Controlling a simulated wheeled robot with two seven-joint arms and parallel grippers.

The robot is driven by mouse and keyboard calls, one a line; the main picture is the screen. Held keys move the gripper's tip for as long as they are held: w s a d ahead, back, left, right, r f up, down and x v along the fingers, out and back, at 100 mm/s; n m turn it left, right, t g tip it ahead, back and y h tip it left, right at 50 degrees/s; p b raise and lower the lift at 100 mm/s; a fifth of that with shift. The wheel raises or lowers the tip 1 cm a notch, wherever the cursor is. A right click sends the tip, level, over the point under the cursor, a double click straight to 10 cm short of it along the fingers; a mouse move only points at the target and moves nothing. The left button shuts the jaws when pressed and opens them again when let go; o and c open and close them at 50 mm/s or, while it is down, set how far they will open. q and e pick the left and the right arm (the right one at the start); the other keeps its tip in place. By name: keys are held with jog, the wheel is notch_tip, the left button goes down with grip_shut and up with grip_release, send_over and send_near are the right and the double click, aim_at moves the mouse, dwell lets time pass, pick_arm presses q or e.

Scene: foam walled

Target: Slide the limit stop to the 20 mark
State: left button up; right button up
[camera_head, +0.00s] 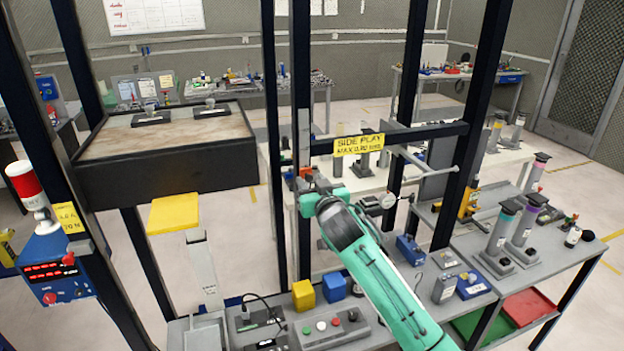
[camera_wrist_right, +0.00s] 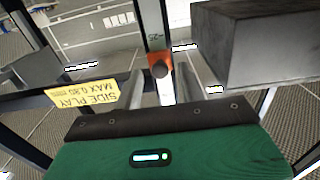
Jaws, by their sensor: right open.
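The limit stop (camera_head: 305,172) is a small orange block on an upright pale scale strip (camera_head: 304,130) fixed to the dark frame. My right gripper (camera_head: 308,183) is at the stop in the head view. In the wrist view its two grey fingers (camera_wrist_right: 160,78) are apart, one on each side of the stop; contact cannot be told. My left gripper is out of view.
A yellow side play sign (camera_head: 359,145) hangs on the crossbar right of the strip. Below are a button box (camera_head: 335,328) and yellow and blue blocks. Dark posts surround the arm.

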jog(key=shift+w, duration=0.1)
grip_shut()
notch_tip(320, 180, down, 11)
jog(key=b, duration=0.6)
jog(key=shift+r, duration=0.2)
jog(key=shift+f, duration=0.1)
grip_release()
